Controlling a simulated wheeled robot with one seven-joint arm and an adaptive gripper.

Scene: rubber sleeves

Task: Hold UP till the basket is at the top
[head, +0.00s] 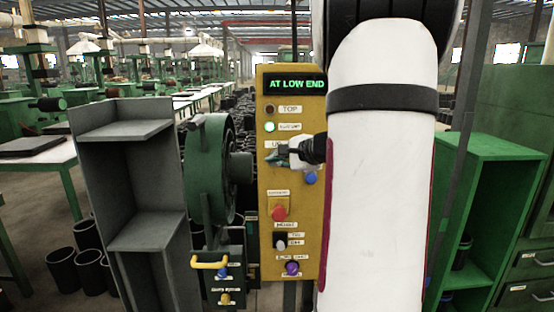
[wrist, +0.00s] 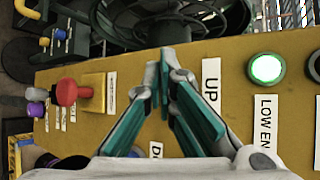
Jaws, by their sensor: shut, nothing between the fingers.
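The yellow control panel (head: 293,240) stands upright in the head view, its display (head: 296,84) reading "AT LOW END". Below it the TOP lamp (head: 270,109) is dark and the low-end lamp (head: 269,127) is lit; that lamp glows green in the wrist view (wrist: 265,68). My gripper (head: 272,158) is shut and empty, its tips at the panel beside the UP label (wrist: 211,87). The UP button is hidden behind my fingers, and I cannot tell whether they touch or press it. A blue button (head: 311,178) sits just below. I cannot make out the basket.
A red mushroom button (head: 278,213), a black selector (head: 280,242) and a purple knob (head: 292,268) sit lower on the panel. A green round machine (head: 207,170) and a grey shelf (head: 130,190) stand left. A green cabinet (head: 490,150) stands right.

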